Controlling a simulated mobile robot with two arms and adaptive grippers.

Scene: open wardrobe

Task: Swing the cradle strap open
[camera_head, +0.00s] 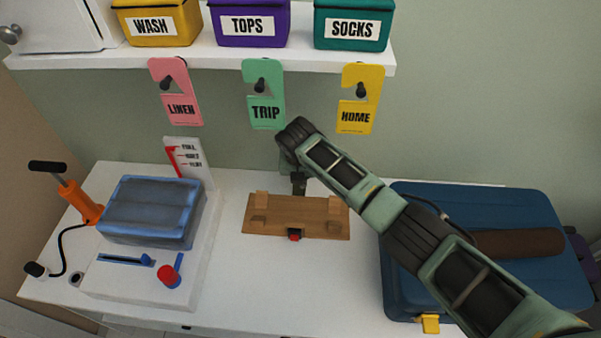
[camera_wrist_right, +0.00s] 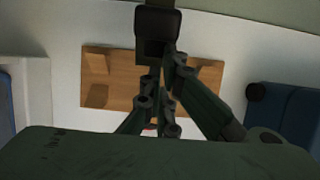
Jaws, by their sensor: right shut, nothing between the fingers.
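The wooden cradle (camera_head: 270,228) lies on the white table, with raised blocks on its board and a small red part on a dark mount (camera_head: 294,235) at its front edge. The cradle also shows in the right wrist view (camera_wrist_right: 120,62). My right gripper (camera_wrist_right: 158,90) is shut and empty above the cradle's middle. A dark piece (camera_wrist_right: 158,25) rises beyond the fingers at the cradle's back; it may be the strap, but I cannot tell it clearly from gripper parts. My arm partly hides this area in the head view. My left gripper is not in view.
A white stand with a blue packed bag (camera_head: 150,212) and an orange pump (camera_head: 82,205) are at left. Above hang pink, green and yellow tags (camera_head: 358,100) under a shelf (camera_head: 200,55) with labelled boxes.

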